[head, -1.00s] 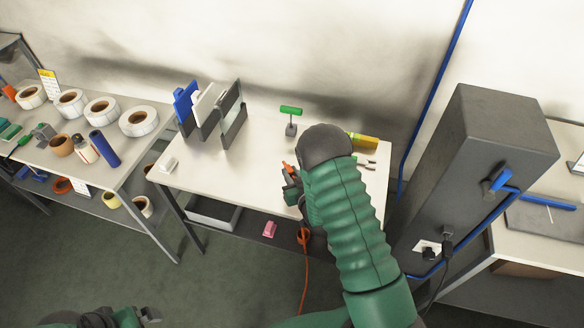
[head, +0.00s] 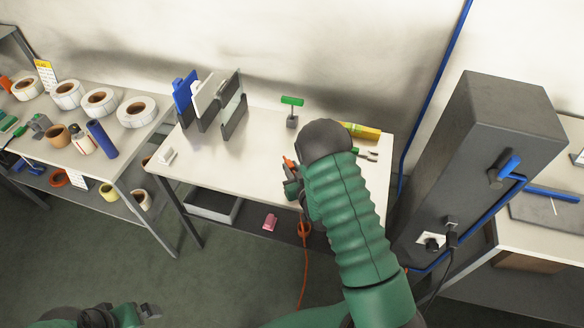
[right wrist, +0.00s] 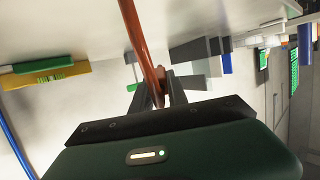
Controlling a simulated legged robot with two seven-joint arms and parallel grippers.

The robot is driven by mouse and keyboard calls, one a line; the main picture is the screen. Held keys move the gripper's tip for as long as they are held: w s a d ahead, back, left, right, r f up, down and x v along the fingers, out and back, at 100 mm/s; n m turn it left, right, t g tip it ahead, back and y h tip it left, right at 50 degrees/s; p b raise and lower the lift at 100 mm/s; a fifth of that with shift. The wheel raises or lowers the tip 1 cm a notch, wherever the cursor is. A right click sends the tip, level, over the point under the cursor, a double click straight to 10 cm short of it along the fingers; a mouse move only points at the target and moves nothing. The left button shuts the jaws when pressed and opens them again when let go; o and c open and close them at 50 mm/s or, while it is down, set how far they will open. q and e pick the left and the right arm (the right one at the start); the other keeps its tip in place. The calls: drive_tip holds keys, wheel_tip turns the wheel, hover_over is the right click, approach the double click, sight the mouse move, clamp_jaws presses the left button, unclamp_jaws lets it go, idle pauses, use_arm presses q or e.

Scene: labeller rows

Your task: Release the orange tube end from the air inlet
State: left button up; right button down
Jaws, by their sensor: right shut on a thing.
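My right gripper (head: 292,182) is over the front part of the white table, partly covered by its own green arm. In the right wrist view its two dark fingers (right wrist: 159,92) are closed on the orange tube (right wrist: 142,40). In the head view the orange tube (head: 304,268) hangs below the table's front edge towards the floor. I cannot make out the air inlet; the arm or gripper may hide it, so I cannot tell whether the tube end is still on it. My left gripper (head: 147,311) is low at the bottom left, away from the table; its jaws are too small to read.
On the white table (head: 245,172) stand a green-topped grey post (head: 291,112), upright panels (head: 207,102) and a yellow item (head: 362,131). A tall grey cabinet (head: 478,165) with a blue handle stands close to the right. White rolls (head: 137,112) lie on the left table.

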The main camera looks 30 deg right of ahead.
drive_tip(key=shift+f, duration=0.55)
drive_tip(key=f+b, duration=0.2)
drive_tip(key=shift+d+f, duration=0.35)
drive_tip(key=shift+d, duration=0.05)
drive_tip(key=f+b, duration=0.2)
drive_tip(key=shift+a+f+b, duration=0.1)
drive_tip(key=shift+a+b, duration=0.15)
drive_tip(key=shift+b, duration=0.1)
drive_tip(key=shift+d+f+b, duration=0.1)
drive_tip(key=shift+f+b, duration=0.2)
drive_tip(key=shift+f, duration=0.1)
drive_tip(key=c, duration=1.2)
unclamp_jaws()
